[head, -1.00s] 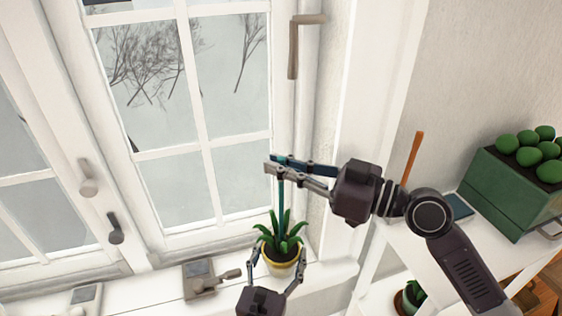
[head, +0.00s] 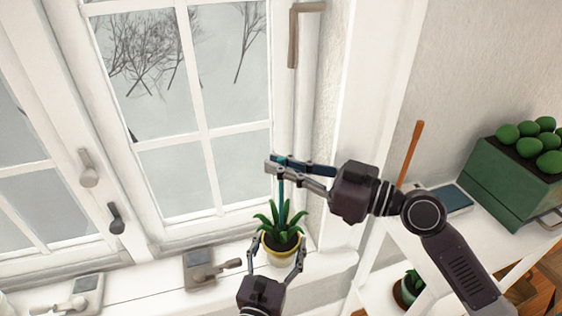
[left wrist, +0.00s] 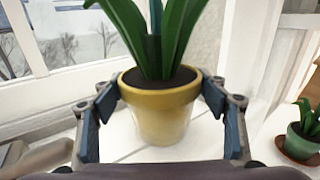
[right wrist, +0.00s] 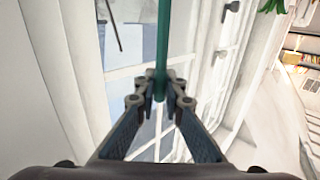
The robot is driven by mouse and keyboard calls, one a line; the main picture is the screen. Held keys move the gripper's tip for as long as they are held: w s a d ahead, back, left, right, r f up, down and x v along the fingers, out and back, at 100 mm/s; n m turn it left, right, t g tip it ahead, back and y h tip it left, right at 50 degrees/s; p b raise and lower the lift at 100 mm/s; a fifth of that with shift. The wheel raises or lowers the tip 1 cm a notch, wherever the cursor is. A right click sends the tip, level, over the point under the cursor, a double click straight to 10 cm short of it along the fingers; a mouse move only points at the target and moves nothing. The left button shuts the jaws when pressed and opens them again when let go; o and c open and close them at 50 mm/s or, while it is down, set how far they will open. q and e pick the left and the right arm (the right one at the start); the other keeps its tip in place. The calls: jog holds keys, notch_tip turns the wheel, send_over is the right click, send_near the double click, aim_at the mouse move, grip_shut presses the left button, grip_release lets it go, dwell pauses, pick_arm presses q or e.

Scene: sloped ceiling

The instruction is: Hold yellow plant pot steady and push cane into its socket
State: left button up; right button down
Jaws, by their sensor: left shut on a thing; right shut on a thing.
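The yellow plant pot (head: 281,256) stands upright on the white windowsill with dark soil and a green leafy plant (head: 281,220) in it. My left gripper (head: 280,262) is shut on the pot, one finger on each side; the left wrist view shows the pot (left wrist: 164,112) between the pads. The teal cane (head: 281,188) stands upright among the leaves. My right gripper (head: 273,166) is shut on the cane near its top, and the cane (right wrist: 163,45) shows between the fingertips in the right wrist view. Leaves and soil hide the cane's lower end and the socket.
Window handles (head: 117,218) are on the frame at left. A grey latch (head: 207,268) lies on the sill left of the pot. A white shelf at right holds a green planter (head: 510,185) and a dark flat device (head: 452,199). A brown stick (head: 412,152) leans there.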

jog(key=shift+f, duration=0.45)
jog(key=c, duration=2)
grip_release()
jog(key=shift+o, duration=0.2)
jog(key=v, duration=1.2)
